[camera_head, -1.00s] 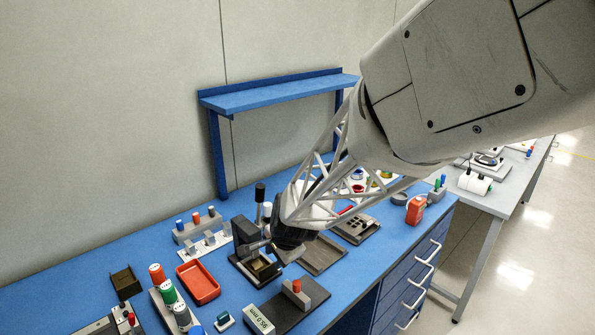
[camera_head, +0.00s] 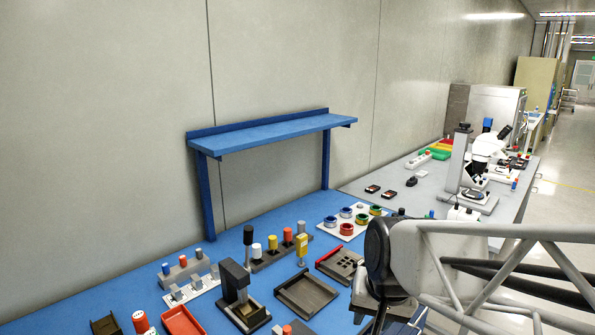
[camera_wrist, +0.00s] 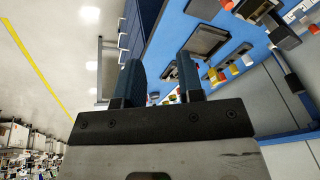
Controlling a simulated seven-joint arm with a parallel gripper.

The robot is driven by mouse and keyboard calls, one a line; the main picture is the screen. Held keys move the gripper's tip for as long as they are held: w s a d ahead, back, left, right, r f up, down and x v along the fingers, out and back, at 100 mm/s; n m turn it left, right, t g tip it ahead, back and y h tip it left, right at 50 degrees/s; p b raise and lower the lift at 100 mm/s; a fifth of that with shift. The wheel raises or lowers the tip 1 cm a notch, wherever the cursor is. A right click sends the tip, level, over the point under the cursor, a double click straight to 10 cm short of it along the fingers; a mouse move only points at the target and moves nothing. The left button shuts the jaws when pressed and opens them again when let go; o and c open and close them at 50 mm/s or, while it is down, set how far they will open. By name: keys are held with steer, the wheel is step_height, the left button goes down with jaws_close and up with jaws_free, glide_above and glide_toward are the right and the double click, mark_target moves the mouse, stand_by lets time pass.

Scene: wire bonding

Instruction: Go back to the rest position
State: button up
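My gripper (camera_wrist: 159,62) shows in the wrist view with its two dark fingers apart and nothing between them. It is clear of the bench, with the floor and the bench's drawers behind the fingers. In the head view my arm fills the lower right corner, at the bench's right end, and the fingers cannot be made out there. The blue bench (camera_head: 262,275) lies to the left of my arm. The black press-like fixture (camera_head: 238,290) stands on it, apart from my arm.
A blue shelf (camera_head: 270,133) stands at the back of the bench. A dark tray (camera_head: 306,296), a red tray (camera_head: 180,320) and a white board of coloured rings (camera_head: 338,231) lie on the bench. A grey table with a microscope (camera_head: 478,165) is beyond at the right.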

steer(key=s+d+r+n+h, duration=0.1)
steer(key=s+d+n, duration=0.1)
steer(key=s+d, duration=0.3)
steer(key=s, duration=0.4)
steer(key=shift+d+r, duration=0.3)
steer(key=shift+r, duration=0.1)
